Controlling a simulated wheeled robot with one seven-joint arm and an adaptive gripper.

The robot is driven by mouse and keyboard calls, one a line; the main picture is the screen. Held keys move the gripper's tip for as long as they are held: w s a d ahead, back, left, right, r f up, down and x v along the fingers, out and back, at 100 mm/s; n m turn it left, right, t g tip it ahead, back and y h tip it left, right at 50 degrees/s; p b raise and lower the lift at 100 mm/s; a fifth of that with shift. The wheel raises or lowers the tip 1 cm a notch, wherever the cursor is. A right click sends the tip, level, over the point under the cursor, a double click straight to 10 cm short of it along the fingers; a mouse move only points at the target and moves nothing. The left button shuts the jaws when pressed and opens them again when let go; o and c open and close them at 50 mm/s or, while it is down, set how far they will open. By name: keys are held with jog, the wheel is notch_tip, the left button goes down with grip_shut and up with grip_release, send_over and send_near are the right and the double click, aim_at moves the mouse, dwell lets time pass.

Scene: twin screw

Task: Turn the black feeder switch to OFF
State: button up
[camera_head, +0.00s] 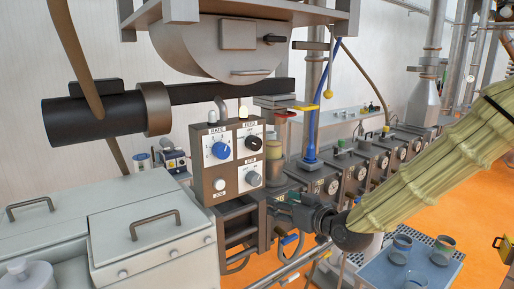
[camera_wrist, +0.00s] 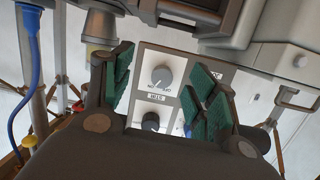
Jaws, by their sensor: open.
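The black feeder switch (camera_head: 254,143) is a round black knob on a white plate at the upper right of the grey control box (camera_head: 208,171) in the head view. In the wrist view the same black knob (camera_wrist: 150,121) shows low, between my fingers and partly cut off by my gripper's body. Its pointer position is too small to read surely. My gripper (camera_head: 289,208) is open and empty, to the right of and below the box in the head view. In the wrist view its green-padded fingers (camera_wrist: 162,82) stand apart, framing the panel, not visibly touching a knob.
A grey knob (camera_head: 253,179) sits just below the black one, and a blue knob (camera_head: 221,151) to its left. A black cylinder (camera_head: 95,117) and a blue-based pipe (camera_head: 311,150) flank the box. Gauges line up behind my arm.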

jog(key=n+t+y, duration=0.2)
send_near(257, 144)
jog(key=p+x, duration=0.5)
jog(key=x, duration=0.5)
jog(key=shift+a, duration=0.1)
jog(key=shift+w, duration=0.1)
jog(key=c, duration=1)
